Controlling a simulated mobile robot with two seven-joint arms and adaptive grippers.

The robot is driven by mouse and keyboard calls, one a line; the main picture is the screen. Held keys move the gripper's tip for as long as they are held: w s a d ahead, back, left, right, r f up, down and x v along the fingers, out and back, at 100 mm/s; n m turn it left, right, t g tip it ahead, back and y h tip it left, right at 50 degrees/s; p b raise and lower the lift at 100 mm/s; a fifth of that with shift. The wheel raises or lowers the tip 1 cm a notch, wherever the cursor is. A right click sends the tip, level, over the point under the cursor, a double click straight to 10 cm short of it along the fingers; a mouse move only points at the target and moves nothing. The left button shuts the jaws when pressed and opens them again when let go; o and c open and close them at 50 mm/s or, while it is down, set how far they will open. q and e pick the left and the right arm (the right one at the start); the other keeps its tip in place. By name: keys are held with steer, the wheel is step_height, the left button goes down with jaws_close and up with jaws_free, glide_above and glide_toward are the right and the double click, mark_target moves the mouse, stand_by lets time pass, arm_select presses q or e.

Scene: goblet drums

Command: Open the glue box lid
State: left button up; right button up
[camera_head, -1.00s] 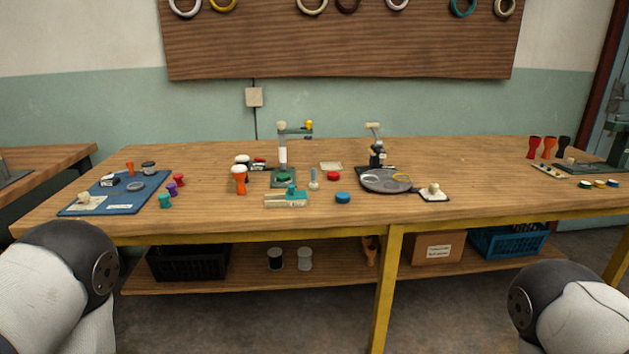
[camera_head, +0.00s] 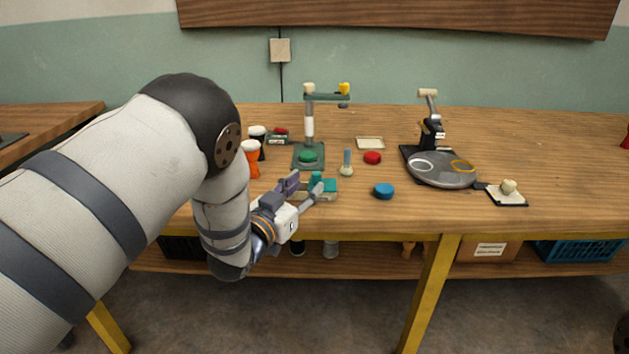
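The small box with a teal lid (camera_head: 329,184), which looks like the glue box, sits on the workbench near its front edge, left of the middle. Its lid looks shut, and a teal knob stands up on it. My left gripper (camera_head: 307,181) is at the box's left side with its two fingers spread apart. The fingers and hand cover the left part of the box. I cannot tell whether the fingers touch it. My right gripper is out of view.
A blue disc (camera_head: 384,191) lies right of the box, and a red disc (camera_head: 372,158) lies behind it. A green-based stand (camera_head: 309,156) and an orange goblet (camera_head: 251,160) are behind the hand. A round grey plate (camera_head: 442,172) stands further right on the workbench (camera_head: 560,180).

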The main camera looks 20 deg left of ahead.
mark_target(314, 177)
arm_select(q)
steer(key=w, duration=0.3)
steer(key=shift+d+f, duration=0.15)
steer(key=shift+d, duration=0.1)
steer(key=shift+w, duration=0.45)
jaws_close()
steer(key=a, duration=0.2)
steer(key=s+a, duration=0.1)
steer(key=a, duration=0.3)
steer(key=shift+s+p, duration=0.35)
steer(key=shift+s, duration=0.05)
steer(key=shift+d, duration=0.1)
jaws_free()
